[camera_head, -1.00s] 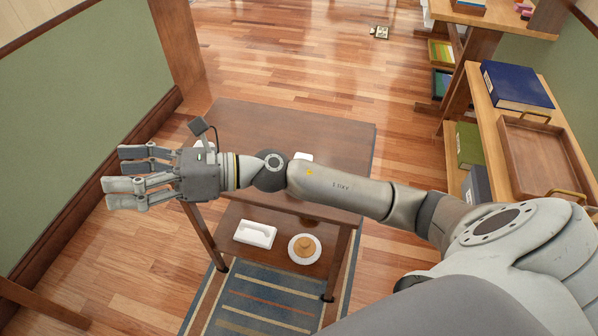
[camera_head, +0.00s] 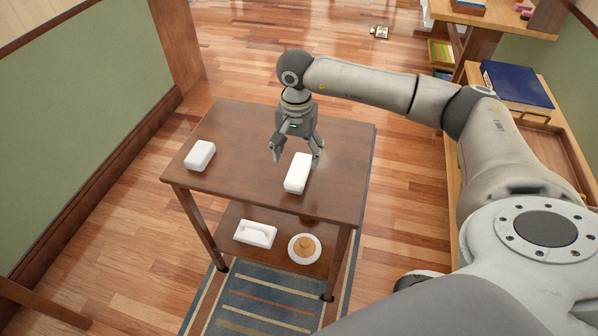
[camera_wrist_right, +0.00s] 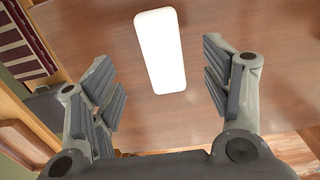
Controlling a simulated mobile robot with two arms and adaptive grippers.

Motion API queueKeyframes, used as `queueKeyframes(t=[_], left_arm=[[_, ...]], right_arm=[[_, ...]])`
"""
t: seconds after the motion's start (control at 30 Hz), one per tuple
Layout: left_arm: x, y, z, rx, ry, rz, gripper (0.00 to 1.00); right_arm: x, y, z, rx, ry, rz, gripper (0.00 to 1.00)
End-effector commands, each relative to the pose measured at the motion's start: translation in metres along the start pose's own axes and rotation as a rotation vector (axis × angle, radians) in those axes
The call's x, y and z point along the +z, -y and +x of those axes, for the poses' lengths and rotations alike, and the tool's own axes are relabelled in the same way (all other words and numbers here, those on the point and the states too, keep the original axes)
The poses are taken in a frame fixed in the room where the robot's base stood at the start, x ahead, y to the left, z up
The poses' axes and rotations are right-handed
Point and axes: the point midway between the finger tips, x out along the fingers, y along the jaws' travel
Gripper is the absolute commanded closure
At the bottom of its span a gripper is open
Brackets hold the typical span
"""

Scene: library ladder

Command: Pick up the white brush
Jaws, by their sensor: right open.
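A long white block (camera_head: 298,172) lies on the brown table (camera_head: 235,170), near its right side. A shorter white block (camera_head: 200,155) lies at the table's left side. A white piece with a raised grip (camera_head: 255,233) lies on the lower shelf. I cannot tell for sure which is the white brush. My right gripper (camera_head: 297,153) points down, open and empty, at the far end of the long white block. In the right wrist view, that block (camera_wrist_right: 160,50) shows ahead, between the spread fingers and touching neither. My left gripper is out of view.
A white dish with a tan round thing (camera_head: 304,248) sits on the lower shelf (camera_head: 278,258). A blue book (camera_head: 517,85) and a wooden tray (camera_head: 540,140) lie on the shelf unit at right. The table's middle left is clear.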

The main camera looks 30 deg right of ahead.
Motion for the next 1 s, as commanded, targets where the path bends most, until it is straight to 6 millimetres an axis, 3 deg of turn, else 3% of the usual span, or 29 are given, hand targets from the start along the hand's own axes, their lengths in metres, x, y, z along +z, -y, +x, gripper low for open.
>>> queueKeyframes(t=[0.1, 0.37, 0.6, 0.93, 1.0], left_arm=[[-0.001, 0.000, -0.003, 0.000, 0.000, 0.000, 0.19], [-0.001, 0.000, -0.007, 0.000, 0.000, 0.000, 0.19], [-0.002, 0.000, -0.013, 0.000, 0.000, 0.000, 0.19], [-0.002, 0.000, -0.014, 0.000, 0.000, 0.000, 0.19], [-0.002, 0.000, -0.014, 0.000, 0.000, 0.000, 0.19]], right_arm=[[0.000, 0.000, 0.018, 0.001, 0.002, 0.001, 0.29], [-0.002, 0.001, 0.039, -0.001, 0.003, 0.001, 0.29], [-0.009, 0.000, 0.074, -0.002, 0.004, 0.001, 0.29], [-0.009, 0.001, 0.083, -0.004, 0.003, 0.001, 0.29], [-0.009, 0.001, 0.083, -0.004, 0.003, 0.001, 0.36]])
